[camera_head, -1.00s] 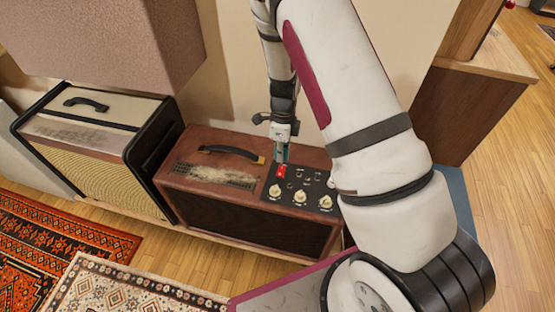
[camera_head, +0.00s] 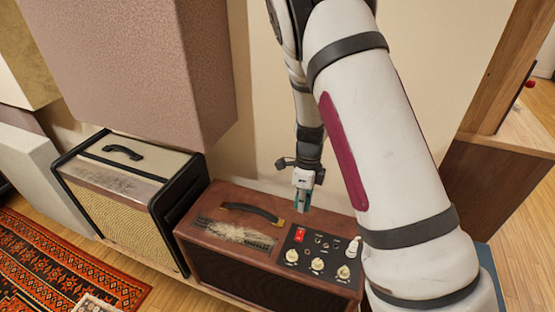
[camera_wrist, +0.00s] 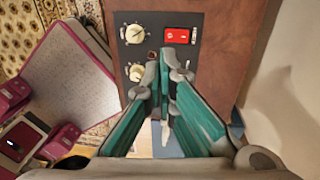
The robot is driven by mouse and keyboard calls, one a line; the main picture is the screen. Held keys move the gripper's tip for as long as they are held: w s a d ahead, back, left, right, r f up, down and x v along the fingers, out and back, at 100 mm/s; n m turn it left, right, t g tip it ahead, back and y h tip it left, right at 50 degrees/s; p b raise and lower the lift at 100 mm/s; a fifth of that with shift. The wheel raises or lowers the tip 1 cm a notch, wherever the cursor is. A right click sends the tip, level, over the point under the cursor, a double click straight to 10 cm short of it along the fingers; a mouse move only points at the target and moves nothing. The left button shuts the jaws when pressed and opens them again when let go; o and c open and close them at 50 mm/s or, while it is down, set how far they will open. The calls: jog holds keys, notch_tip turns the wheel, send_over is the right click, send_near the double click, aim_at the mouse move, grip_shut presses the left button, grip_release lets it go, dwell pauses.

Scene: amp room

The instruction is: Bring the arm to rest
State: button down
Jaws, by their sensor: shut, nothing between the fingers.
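My arm (camera_head: 385,140) reaches down from the top of the head view, bent at a large joint on the right. My gripper (camera_head: 303,205) points down above the back edge of the brown amplifier (camera_head: 225,258). In the wrist view my gripper's teal-padded fingers (camera_wrist: 165,65) are shut with nothing between them. They appear over the black control panel (camera_wrist: 152,50), just below the red switch (camera_wrist: 182,35) in that picture. The red switch also shows uncovered in the head view (camera_head: 300,235).
Cream knobs (camera_head: 317,264) line the amplifier's panel. A cream-and-black amplifier (camera_head: 128,195) stands to the left, below a large pinkish box (camera_head: 140,70). A wall (camera_head: 260,110) is close behind. A wooden cabinet (camera_head: 490,195) stands right. A red patterned rug (camera_head: 60,265) lies front left.

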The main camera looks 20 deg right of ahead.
jog(key=s+a+r+n+y, duration=0.1)
jog(key=s+a+r+n, duration=0.1)
jog(key=s+r+n, duration=0.35)
jog(key=s+a+r+n+t, duration=0.1)
jog(key=s+r+n, duration=0.2)
jog(key=r, duration=0.6)
jog(key=s+a+r+n+y, duration=0.15)
jog(key=s+r+n, duration=0.25)
jog(key=r, duration=0.4)
jog(key=s+d+r+n+t+h, duration=0.1)
jog(key=s+r+n+h, duration=0.15)
jog(key=s+n, duration=0.5)
jog(key=s+d+r+n+t+h, duration=0.1)
jog(key=s+r+n, duration=0.35)
jog(key=s, duration=0.65)
notch_tip(320, 180, up, 15)
jog(key=t+p, duration=0.2)
jog(key=p, duration=1.2)
jog(key=shift+s+d+f+n, duration=0.15)
jog(key=shift+s+d+n, duration=0.05)
jog(key=shift+s+n, duration=0.2)
jog(key=shift+d, duration=0.1)
